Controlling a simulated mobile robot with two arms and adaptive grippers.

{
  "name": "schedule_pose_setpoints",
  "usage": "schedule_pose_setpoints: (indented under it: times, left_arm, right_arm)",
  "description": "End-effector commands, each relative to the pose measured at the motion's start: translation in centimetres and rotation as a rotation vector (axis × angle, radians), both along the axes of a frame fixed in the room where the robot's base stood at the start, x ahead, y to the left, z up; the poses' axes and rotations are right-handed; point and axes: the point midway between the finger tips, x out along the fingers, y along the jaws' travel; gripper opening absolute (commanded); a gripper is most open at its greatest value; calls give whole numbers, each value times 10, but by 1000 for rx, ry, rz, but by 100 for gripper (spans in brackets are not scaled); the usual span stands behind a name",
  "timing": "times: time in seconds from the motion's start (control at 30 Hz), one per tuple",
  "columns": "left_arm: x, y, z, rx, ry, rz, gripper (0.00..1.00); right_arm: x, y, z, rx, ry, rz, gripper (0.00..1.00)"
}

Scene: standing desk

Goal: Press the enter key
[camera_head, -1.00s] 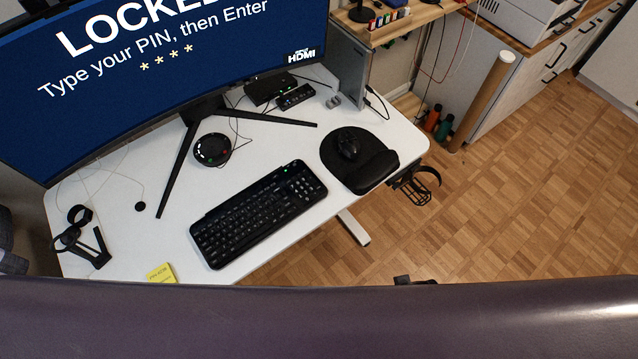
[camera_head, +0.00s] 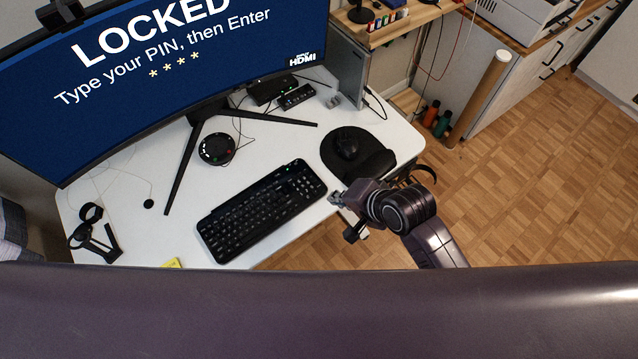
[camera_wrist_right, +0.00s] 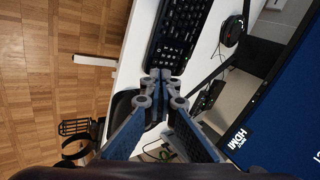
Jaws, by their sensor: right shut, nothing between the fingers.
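The black keyboard (camera_head: 262,211) lies on the white desk, its number pad end toward the right; the enter key is too small to pick out. It also shows at the top of the right wrist view (camera_wrist_right: 180,32). My right gripper (camera_head: 336,199) is just off the keyboard's right end, near the desk's front edge. In the right wrist view its fingertips (camera_wrist_right: 161,76) are together and empty, in line with the keyboard's near end. The monitor (camera_head: 170,75) reads "LOCKED", "Type your PIN, then Enter", with a row of stars below. My left gripper is not in view.
A mouse (camera_head: 347,146) sits on a black wrist-rest pad (camera_head: 368,163) right of the keyboard. A round black device (camera_head: 216,148) and the monitor stand's legs are behind the keyboard. A yellow note (camera_head: 172,263) and a black headset-like item (camera_head: 92,232) lie to the left.

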Motion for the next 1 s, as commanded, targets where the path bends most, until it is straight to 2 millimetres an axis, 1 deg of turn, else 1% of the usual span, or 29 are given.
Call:
schedule_pose_setpoints:
  times: [0.03,0.2,0.33,0.5,0.7,1.0]
  left_arm:
    - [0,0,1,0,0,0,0]
    - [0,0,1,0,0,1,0]
    - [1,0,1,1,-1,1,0]
    - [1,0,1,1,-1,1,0]
    - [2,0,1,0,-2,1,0]
    - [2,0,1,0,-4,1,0]
  right_arm:
    - [10,7,0,47,20,-45,0]
    - [40,29,-4,222,116,-226,0]
    - [62,38,-9,342,198,-369,0]
    - [87,40,-14,466,289,-531,0]
    - [103,38,-17,542,346,-635,0]
    - [105,38,-18,555,358,-655,0]
